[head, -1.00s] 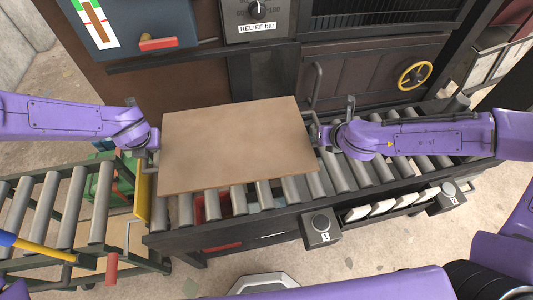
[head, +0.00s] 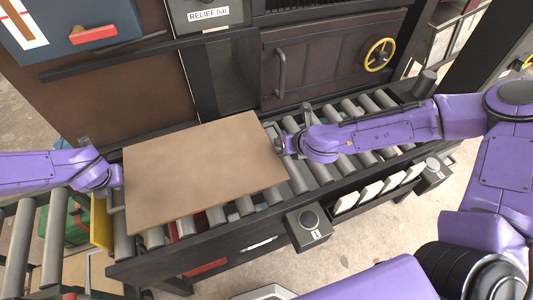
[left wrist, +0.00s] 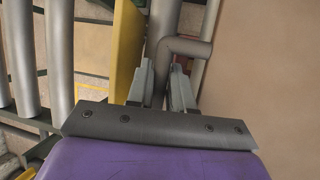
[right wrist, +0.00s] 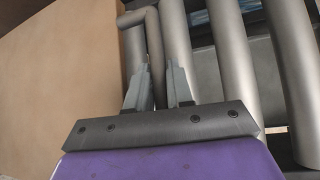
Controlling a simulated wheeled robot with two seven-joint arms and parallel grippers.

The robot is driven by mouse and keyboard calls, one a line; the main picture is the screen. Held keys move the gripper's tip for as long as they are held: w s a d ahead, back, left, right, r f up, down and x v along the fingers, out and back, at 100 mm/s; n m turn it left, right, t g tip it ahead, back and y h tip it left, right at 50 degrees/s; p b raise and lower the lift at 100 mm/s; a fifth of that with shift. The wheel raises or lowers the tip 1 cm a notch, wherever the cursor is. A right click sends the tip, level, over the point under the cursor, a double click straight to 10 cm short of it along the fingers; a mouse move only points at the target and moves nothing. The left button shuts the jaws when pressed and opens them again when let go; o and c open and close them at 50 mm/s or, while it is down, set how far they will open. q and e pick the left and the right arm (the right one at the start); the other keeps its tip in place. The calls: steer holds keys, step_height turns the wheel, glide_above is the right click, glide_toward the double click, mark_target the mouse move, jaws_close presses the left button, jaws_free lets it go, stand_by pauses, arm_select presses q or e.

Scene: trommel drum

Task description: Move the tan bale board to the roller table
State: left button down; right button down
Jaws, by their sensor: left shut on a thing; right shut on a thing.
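The tan bale board (head: 200,170) is a flat rectangle above the grey rollers of the roller table (head: 235,252), tilted in the picture. I cannot tell whether it touches the rollers. My left gripper (head: 112,192) is at its left edge, shut on a grey bar handle (left wrist: 185,47) beside the board, as the left wrist view shows. My right gripper (head: 289,145) is at its right edge, shut on a matching handle (right wrist: 153,40). The board hides the rollers beneath it.
A yellow plate (head: 101,222) stands at the table's left end, beside another roller section (head: 52,235). A dark machine with a door and yellow handwheel (head: 379,54) rises behind. A control box (head: 309,229) juts from the front. Rollers to the right are bare.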

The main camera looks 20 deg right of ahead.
mark_target(122, 195)
arm_select(q)
steer(key=shift+a+f, duration=0.1)
arm_select(e)
steer(key=shift+f, duration=0.1)
